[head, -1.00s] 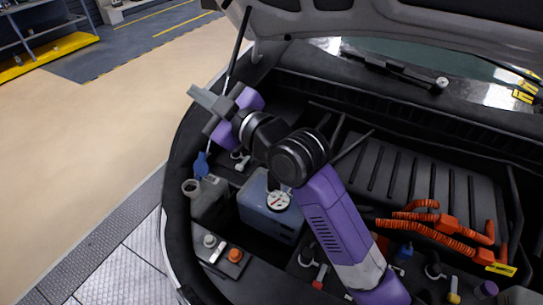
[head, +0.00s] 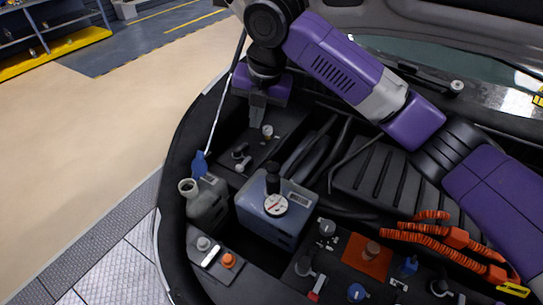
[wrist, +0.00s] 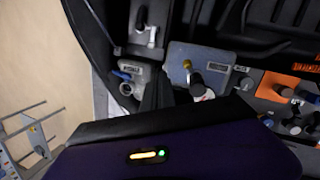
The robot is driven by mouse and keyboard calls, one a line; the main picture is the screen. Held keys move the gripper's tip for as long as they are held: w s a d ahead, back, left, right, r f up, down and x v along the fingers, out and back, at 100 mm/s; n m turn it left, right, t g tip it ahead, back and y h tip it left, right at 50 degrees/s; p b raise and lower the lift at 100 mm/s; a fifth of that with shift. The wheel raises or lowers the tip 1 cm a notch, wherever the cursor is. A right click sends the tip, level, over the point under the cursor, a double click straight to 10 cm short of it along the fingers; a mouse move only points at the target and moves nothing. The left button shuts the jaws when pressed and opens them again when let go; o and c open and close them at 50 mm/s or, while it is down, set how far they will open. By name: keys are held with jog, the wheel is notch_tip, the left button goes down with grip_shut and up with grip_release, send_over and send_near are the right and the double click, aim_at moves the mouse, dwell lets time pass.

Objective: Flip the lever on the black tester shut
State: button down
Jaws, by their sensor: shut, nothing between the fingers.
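The black tester (head: 273,180) stands upright on top of the blue-grey tank (head: 262,222), with a round white gauge (head: 276,205) at its front. In the wrist view the tester (wrist: 196,81) is a dark cylinder on the tank, right of my fingers. I cannot make out its lever or the lever's position. My gripper (head: 256,121) is shut and empty, pointing down over the bay, behind the tester and a little left of it. Its closed fingers (wrist: 157,88) also show in the wrist view, apart from the tester.
A grey reservoir (head: 206,205) with an open neck and a blue cap stands left of the tank. Small fittings (head: 241,157) lie below my gripper. An orange cap (head: 229,261) is in front. Orange cables (head: 430,232) run at right. The raised hood is above.

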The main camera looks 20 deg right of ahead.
jog(key=s+n, duration=0.1)
jog(key=s+d+f+n+g, duration=0.1)
jog(key=s+d+n+g+h, duration=0.1)
jog(key=s, duration=0.1)
jog(key=shift+d+f, duration=0.2)
jog(key=shift+f, duration=0.05)
jog(key=shift+f, duration=0.1)
jog(key=f, duration=0.3)
jog(key=f+p, duration=0.1)
jog(key=f, duration=0.2)
jog(key=f+p, duration=0.1)
jog(key=f, duration=0.2)
jog(key=shift+w+d+f, duration=0.1)
jog(key=shift+w+f, duration=0.25)
jog(key=shift+f, duration=0.05)
jog(key=shift+w+b, duration=0.2)
jog(key=shift+b, duration=0.1)
jog(key=shift+w+f, duration=0.1)
jog(key=shift+w, duration=0.1)
